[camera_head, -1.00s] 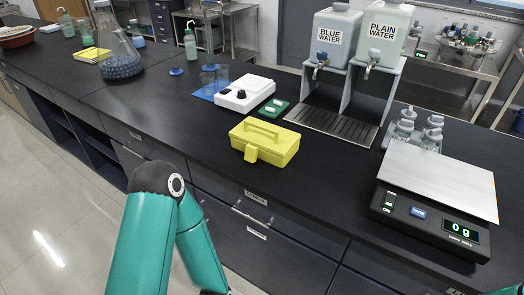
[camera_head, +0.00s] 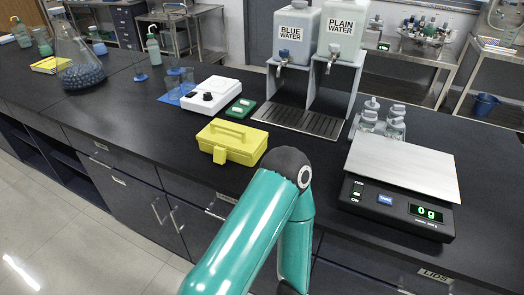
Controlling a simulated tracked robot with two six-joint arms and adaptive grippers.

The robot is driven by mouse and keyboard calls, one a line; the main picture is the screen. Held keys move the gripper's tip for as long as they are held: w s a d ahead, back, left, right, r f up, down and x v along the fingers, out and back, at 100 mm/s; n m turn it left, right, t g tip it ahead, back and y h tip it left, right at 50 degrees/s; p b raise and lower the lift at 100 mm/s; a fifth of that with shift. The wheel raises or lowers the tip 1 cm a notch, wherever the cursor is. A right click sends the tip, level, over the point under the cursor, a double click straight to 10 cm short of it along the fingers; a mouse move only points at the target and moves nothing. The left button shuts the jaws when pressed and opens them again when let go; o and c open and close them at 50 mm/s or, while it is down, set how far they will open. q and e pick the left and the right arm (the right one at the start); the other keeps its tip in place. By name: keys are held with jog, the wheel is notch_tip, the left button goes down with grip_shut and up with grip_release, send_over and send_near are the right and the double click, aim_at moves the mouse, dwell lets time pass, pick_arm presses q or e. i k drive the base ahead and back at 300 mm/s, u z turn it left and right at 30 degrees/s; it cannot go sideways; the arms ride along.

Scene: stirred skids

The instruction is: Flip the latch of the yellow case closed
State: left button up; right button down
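Neither gripper is in view, and the elbow appears apart from the case.
Behind the case are a white stirrer (camera_head: 212,95) and a green tray (camera_head: 240,109). The water dispenser stand (camera_head: 300,118) is behind right. A scale (camera_head: 400,185) reading 0 g is to the right. Bare bench lies left of the case.

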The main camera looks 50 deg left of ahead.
aim_at(219, 153)
jog(key=u, duration=0.7)
jog(key=i, duration=0.15)
jog(key=z, duration=1.85)
jog(key=k, duration=0.5)
jog(key=u, duration=0.1)
jog(key=i, duration=0.25)
jog(key=u, duration=4.3)
jog(key=i, duration=0.1)
jog(key=z, duration=3.55)
jog(key=k, duration=0.2)
jog(key=u, duration=0.7)
